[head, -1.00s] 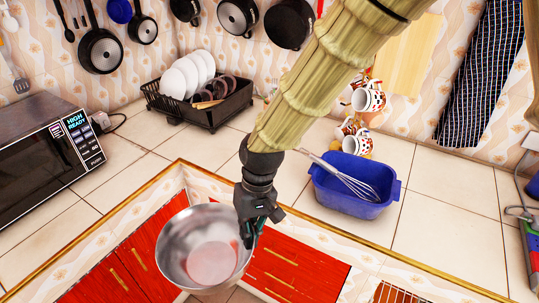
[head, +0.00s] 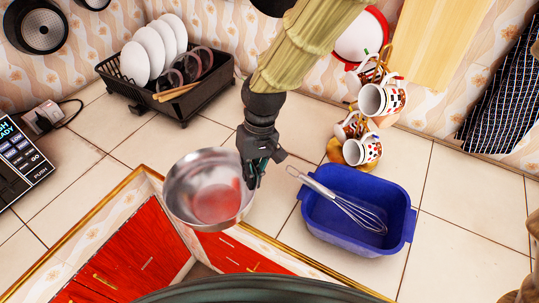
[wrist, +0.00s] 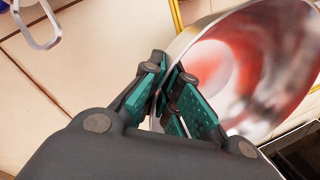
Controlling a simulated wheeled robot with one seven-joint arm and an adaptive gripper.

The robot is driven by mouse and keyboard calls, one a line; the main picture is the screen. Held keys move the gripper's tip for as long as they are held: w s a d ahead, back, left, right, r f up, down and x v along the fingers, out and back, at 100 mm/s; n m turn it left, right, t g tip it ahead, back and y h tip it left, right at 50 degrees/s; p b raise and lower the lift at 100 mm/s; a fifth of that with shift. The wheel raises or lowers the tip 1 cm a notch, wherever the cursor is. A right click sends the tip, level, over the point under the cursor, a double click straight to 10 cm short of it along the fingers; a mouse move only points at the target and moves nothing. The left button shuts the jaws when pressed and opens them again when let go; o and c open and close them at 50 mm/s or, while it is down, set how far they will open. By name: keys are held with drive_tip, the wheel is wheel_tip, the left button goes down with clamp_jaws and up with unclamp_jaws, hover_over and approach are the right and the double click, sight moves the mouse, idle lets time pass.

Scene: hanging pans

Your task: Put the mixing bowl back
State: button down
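The mixing bowl (head: 208,190) is shiny metal and shows red reflections inside. In the head view my gripper (head: 253,176) is at its right rim, and the bowl hangs over the counter's front edge, roughly level. In the wrist view the bowl (wrist: 262,62) fills the upper right. There my gripper (wrist: 172,98), with green-padded fingers, is closed on the bowl's rim wall. Part of the rim between the fingers is hidden.
A blue tub (head: 350,232) with a whisk (head: 345,205) stands right of the bowl. Behind are a mug rack with patterned mugs (head: 378,100) and a black dish rack (head: 185,98) with plates. Counter tiles (head: 150,140) between bowl and dish rack are clear.

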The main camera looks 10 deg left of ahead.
drive_tip(key=shift+w+d+f+p, duration=0.8)
drive_tip(key=shift+w+d+p, duration=0.2)
drive_tip(key=shift+w, duration=1.15)
drive_tip(key=shift+w+d+f+p, duration=0.85)
drive_tip(key=shift+w+d+p, duration=0.1)
drive_tip(key=shift+w, duration=1.25)
drive_tip(key=shift+w+d+f+p, duration=0.8)
drive_tip(key=shift+w+d+p, duration=0.15)
drive_tip(key=shift+w, duration=1.2)
drive_tip(key=c, duration=2.1)
unclamp_jaws()
drive_tip(key=shift+f, duration=0.1)
drive_tip(key=o, duration=0.5)
drive_tip(key=shift+c, duration=0.2)
drive_tip(key=b+v, duration=0.4)
drive_tip(key=v, duration=0.8)
